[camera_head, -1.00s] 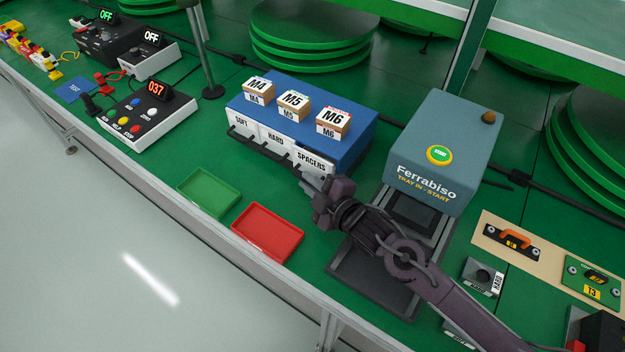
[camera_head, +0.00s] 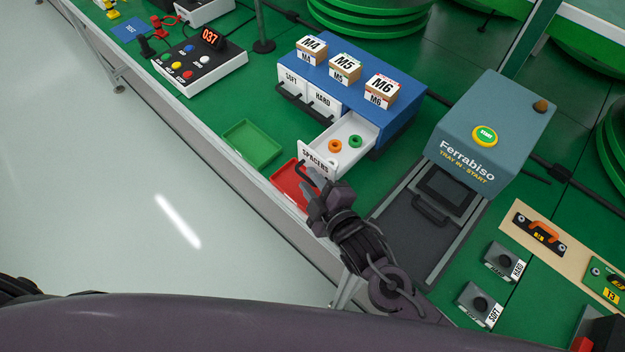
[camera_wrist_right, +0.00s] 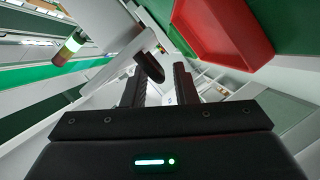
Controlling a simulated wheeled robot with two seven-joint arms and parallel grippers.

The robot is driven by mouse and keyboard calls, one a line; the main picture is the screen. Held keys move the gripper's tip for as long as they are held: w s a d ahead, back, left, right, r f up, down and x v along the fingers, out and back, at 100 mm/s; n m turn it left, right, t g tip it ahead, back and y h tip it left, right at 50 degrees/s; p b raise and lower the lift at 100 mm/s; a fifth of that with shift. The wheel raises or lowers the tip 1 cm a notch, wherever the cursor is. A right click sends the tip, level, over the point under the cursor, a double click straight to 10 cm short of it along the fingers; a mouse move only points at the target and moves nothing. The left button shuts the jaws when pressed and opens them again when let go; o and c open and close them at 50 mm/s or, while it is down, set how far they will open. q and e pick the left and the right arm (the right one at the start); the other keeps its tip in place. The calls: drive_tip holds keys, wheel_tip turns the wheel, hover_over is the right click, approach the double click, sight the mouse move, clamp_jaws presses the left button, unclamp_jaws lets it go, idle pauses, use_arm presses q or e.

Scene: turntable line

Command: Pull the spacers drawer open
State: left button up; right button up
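The spacers drawer (camera_head: 342,143) is pulled out of the blue cabinet (camera_head: 405,122) in the head view. Its white front, labelled SPACERS, faces the table's front edge. An orange ring (camera_head: 334,146) and a green ring (camera_head: 355,141) lie inside it. My right gripper (camera_head: 317,182) is at the drawer's front, by its dark handle. In the right wrist view the fingers stand apart, with the dark handle (camera_wrist_right: 150,67) near their tips; I see no firm grip on it. My left gripper is not in view.
A red tray (camera_head: 287,183) lies partly under the open drawer, with a green tray (camera_head: 253,143) to its left. The SOFT and HARD drawers (camera_head: 322,101) are closed. The Ferrabiso machine (camera_head: 490,125) stands to the right.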

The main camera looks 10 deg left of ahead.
drive_tip(key=shift+o, duration=0.2)
drive_tip(key=v, duration=0.8)
drive_tip(key=shift+b, duration=0.4)
drive_tip(key=shift+a+f, duration=0.1)
